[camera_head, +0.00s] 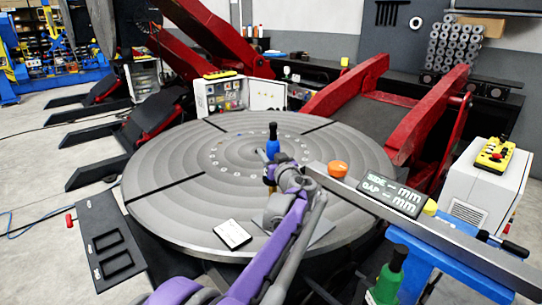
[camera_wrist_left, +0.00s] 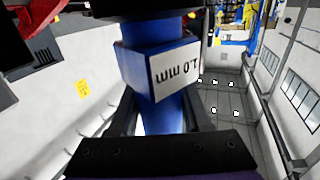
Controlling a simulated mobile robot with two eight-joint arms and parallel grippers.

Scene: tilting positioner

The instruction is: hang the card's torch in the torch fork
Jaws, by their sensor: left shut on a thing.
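A blue torch (camera_head: 272,147) with a black top stands roughly upright above the round grey positioner table (camera_head: 165,190). My left gripper (camera_head: 271,178) is shut on it. In the left wrist view the blue torch (camera_wrist_left: 170,115) is between the fingers, and its white label reads 1.0 mm upside down. A white card (camera_head: 232,234) lies near the table's front edge, its print too small to read. A green torch (camera_head: 386,280) with a dark top stands at the front right. I cannot make out the torch fork for certain. My right gripper is not in view.
A black tray (camera_head: 110,250) is at left. Red arms (camera_head: 430,115) and an open white cabinet (camera_head: 222,95) stand behind. The table's left half is clear.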

